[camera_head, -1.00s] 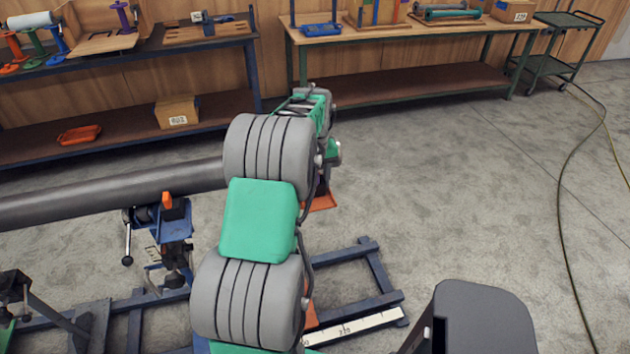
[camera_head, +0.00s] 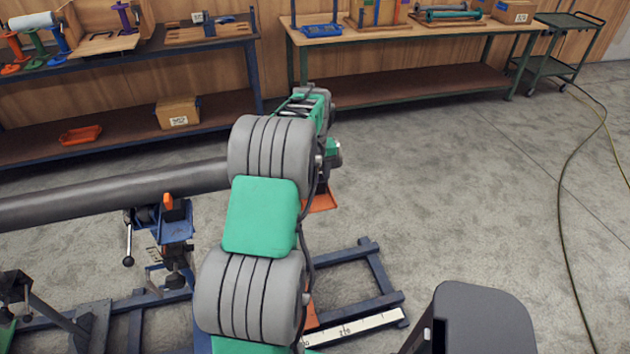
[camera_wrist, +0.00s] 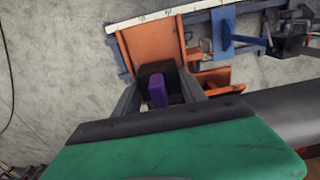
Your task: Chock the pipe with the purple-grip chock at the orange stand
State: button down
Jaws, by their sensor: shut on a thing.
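In the wrist view my gripper (camera_wrist: 160,78) is shut on the purple grip (camera_wrist: 157,92) of the chock. Most of the chock's body is hidden between the dark fingers. An orange plate (camera_wrist: 148,42), seemingly part of the orange stand, lies just beyond the fingertips. Another orange part (camera_wrist: 214,78) shows right of the fingers, near the pipe (camera_wrist: 285,108). I cannot tell whether the chock touches stand or pipe. In the head view the grey pipe (camera_head: 110,192) runs in from the left and its end is behind my arm. An orange piece (camera_head: 323,198) shows right of my arm.
A blue frame (camera_head: 375,270) with a white scale strip (camera_head: 365,328) lies on the floor. A blue support with an orange knob (camera_head: 168,203) stands at the pipe. Benches (camera_head: 400,40) line the wall. Floor to the right is open, with a hose (camera_head: 565,180) across it.

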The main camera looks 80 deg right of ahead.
jog(key=shift+w+d, duration=0.2)
jog(key=shift+d, duration=0.1)
jog(key=c, duration=0.6)
grip_release()
jog(key=shift+f, duration=0.1)
jog(key=shift+s+a+r+p, duration=0.15)
jog(key=shift+r+p, duration=0.55)
jog(key=shift+r, duration=0.5)
jog(key=shift+a+r+p, duration=0.15)
jog(key=shift+r+p, duration=0.6)
jog(key=shift+r, duration=0.4)
jog(key=shift+s+a+r+p, duration=0.15)
jog(key=shift+r+p, duration=0.55)
jog(key=shift+r, duration=0.5)
